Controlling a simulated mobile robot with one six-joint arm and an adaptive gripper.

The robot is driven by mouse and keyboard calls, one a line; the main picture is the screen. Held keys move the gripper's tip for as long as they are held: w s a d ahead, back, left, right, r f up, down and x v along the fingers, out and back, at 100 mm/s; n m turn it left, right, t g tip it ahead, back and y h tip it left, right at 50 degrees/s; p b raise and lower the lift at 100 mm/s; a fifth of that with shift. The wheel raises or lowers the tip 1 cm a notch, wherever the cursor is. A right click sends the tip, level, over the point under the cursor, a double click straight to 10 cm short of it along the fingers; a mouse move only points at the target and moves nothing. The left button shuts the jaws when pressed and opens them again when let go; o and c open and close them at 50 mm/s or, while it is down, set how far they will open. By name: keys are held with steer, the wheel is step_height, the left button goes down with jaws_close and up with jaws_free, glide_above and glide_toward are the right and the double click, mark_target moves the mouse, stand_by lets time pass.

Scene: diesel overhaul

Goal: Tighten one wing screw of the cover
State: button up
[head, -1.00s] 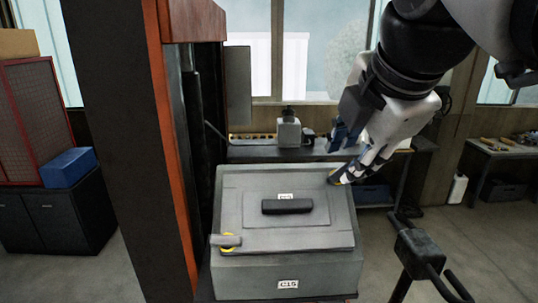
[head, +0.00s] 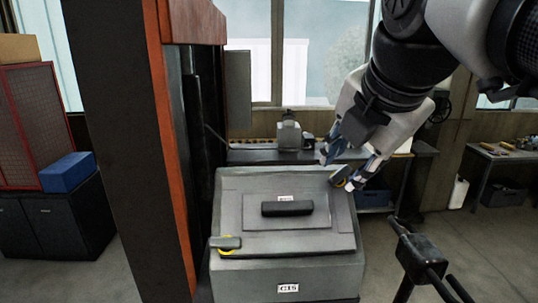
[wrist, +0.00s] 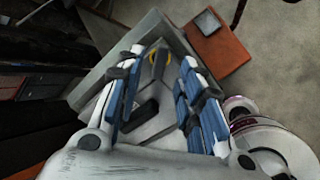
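The cover (head: 258,235) lies on a grey box and has a dark bar handle (head: 287,208). One wing screw (head: 225,243), a grey wing over a yellow ring, sits at its near left corner. The other wing screw (head: 338,184) is at the far right corner, partly hidden by my fingers. My gripper (head: 337,171) is open and tilted down at this far right corner. In the wrist view, a wing screw with yellow (wrist: 158,62) shows between my two spread blue-padded fingers. I cannot tell whether a finger touches it.
An orange and dark post (head: 165,150) stands close on the left of the box. A dark stand with a bar (head: 420,255) rises at the right front. A bench (head: 275,156) with small items runs behind. Floor is open at the right.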

mark_target(341, 173)
steer(key=shift+f, duration=0.1)
steer(key=shift+b+x, duration=1)
steer(key=shift+x, duration=1)
jaws_close()
steer(key=m, duration=0.4)
steer(key=shift+m, duration=0.3)
